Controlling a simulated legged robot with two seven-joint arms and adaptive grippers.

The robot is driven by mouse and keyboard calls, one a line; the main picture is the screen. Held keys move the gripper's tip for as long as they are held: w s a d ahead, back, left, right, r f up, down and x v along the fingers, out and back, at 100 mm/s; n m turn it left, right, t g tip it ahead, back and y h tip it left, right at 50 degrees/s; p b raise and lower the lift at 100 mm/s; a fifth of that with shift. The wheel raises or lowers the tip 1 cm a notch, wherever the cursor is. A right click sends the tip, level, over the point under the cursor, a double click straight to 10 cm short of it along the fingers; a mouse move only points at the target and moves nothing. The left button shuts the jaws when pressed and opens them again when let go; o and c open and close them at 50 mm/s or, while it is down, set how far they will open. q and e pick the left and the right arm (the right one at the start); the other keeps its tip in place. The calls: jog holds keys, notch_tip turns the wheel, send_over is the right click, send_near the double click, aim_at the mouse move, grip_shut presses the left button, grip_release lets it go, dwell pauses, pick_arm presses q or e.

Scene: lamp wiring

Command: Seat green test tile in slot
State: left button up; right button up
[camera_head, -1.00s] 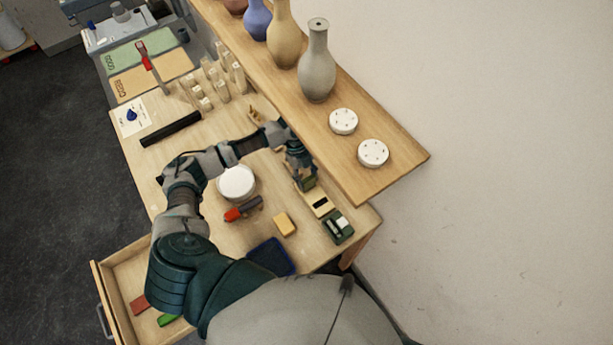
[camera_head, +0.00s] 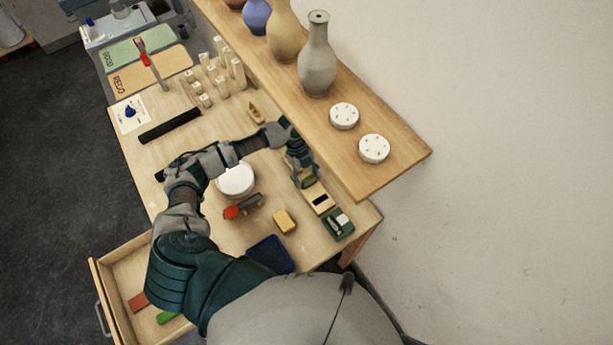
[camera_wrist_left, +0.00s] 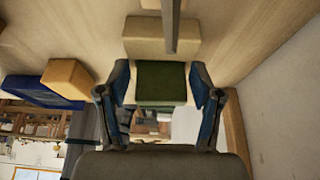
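The green test tile (camera_head: 309,182) lies at the far end of a cream block (camera_head: 319,198) that has a dark opening. In the left wrist view the tile (camera_wrist_left: 161,82) appears flat and square against the cream block (camera_wrist_left: 158,48). My left gripper (camera_head: 306,178) is at the tile, below the shelf edge. In the left wrist view its fingers (camera_wrist_left: 161,88) stand apart on either side of the tile, with narrow gaps visible. How deep the tile sits is hidden. My right gripper is not in view.
A green device (camera_head: 338,223) stands beside the cream block. The shelf (camera_head: 385,168) with vases and white discs overhangs close by. A yellow block (camera_head: 284,222), a blue tray (camera_head: 270,254), a white round object (camera_head: 236,180) and a red-ended tool (camera_head: 240,207) are on the table. A drawer (camera_head: 112,262) is open.

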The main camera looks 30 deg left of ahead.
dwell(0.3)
pick_arm(q)
jog(key=v, duration=1.2)
jog(key=shift+w, duration=0.15)
jog(key=shift+f, duration=0.15)
